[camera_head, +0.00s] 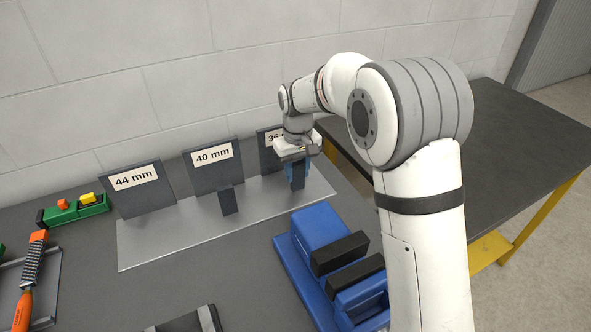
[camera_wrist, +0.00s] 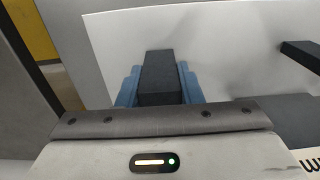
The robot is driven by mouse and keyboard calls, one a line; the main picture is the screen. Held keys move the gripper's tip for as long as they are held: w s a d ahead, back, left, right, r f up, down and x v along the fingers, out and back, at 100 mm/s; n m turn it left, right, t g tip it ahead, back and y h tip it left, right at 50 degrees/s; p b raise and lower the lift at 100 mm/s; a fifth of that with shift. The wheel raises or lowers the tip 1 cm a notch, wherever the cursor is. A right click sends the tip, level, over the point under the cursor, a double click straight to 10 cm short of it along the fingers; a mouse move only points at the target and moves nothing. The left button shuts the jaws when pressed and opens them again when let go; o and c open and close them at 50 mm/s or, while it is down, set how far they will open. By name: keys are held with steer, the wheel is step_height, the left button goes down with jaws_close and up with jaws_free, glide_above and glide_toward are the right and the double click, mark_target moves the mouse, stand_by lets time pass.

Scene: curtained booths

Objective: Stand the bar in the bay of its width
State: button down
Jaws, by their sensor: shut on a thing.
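My gripper (camera_head: 298,170) is at the right-hand bay, its blue fingers pointing down. It is shut on a dark bar (camera_head: 298,183), which also shows between the blue fingers in the wrist view (camera_wrist: 160,75). The bar looks roughly upright over the pale metal plate (camera_head: 180,232); whether its foot touches the plate I cannot tell. Dark panels mark the bays: 44 mm (camera_head: 139,197), 40 mm (camera_head: 216,176) and, right behind my gripper, a partly hidden label starting with 36 (camera_head: 268,155). Another dark upright block (camera_head: 228,202) stands before the 40 mm panel.
A blue vise with dark jaws (camera_head: 318,229) stands in front of the plate. A green holder (camera_head: 90,211) with orange and yellow pieces is at left, above an orange-handled tool (camera_head: 25,305). A wall is behind. The plate before the 44 mm panel is clear.

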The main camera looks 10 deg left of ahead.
steer(key=shift+f, duration=0.1)
steer(key=c, duration=1)
jaws_free()
